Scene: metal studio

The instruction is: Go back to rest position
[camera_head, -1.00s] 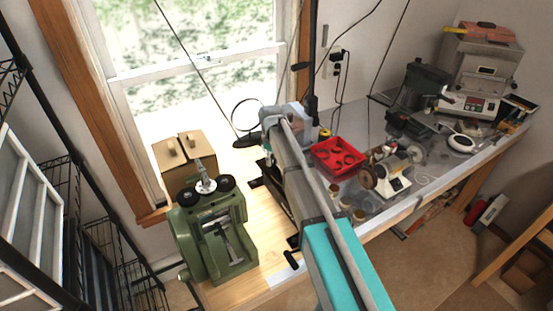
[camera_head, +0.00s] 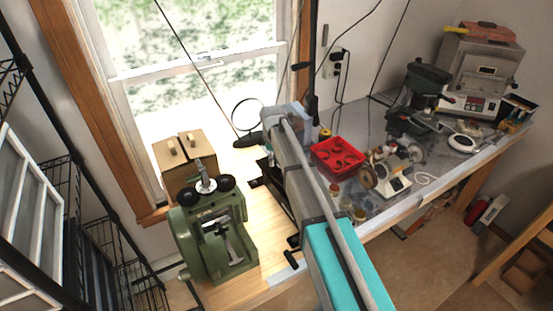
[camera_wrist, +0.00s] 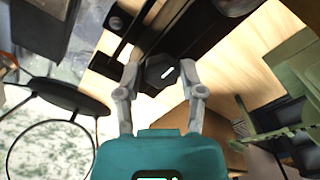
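My gripper (camera_wrist: 160,68) shows in the wrist view with its two grey fingers spread apart in front of its teal body. A black, many-sided piece with a small white mark (camera_wrist: 158,73) appears between the fingertips. I cannot tell whether it touches them or lies beyond them. In the head view my arm reaches up from the bottom over the wooden bench, and the gripper is hidden behind it.
A green rolling machine (camera_head: 213,235) and a cardboard box (camera_head: 184,151) stand left of my arm. A round magnifier (camera_head: 247,114) stands by the window. At right are a red tray (camera_head: 325,164), a bench grinder (camera_head: 393,168) and a dark drill press (camera_head: 421,90).

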